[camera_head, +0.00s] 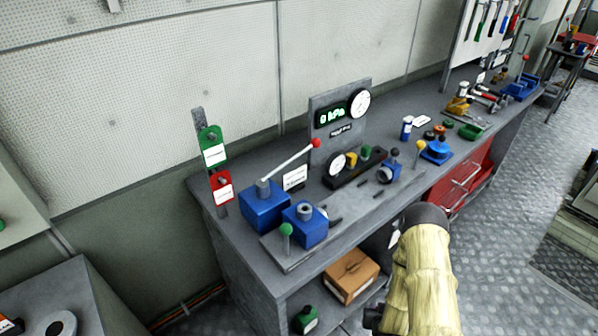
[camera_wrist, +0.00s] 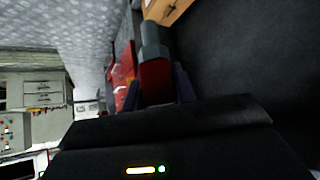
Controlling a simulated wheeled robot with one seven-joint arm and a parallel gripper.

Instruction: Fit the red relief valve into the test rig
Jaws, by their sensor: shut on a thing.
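In the wrist view my gripper (camera_wrist: 160,88) is shut on a red part with a grey end, which looks like the red relief valve (camera_wrist: 156,72). In the head view my sleeved arm (camera_head: 425,270) reaches up in front of the bench, and the gripper and valve cannot be made out there. What looks like the test rig stands on the bench: a grey panel (camera_head: 340,112) with a green "0 kPa" display and a round dial, and two blue blocks (camera_head: 304,224) at the near end. One block carries a long lever with a red knob (camera_head: 316,143).
A dark rack (camera_head: 354,168) holds a dial, a yellow part and a green part. Green and red tags (camera_head: 221,188) hang at the left. A cardboard box (camera_head: 350,275) sits on the lower shelf.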

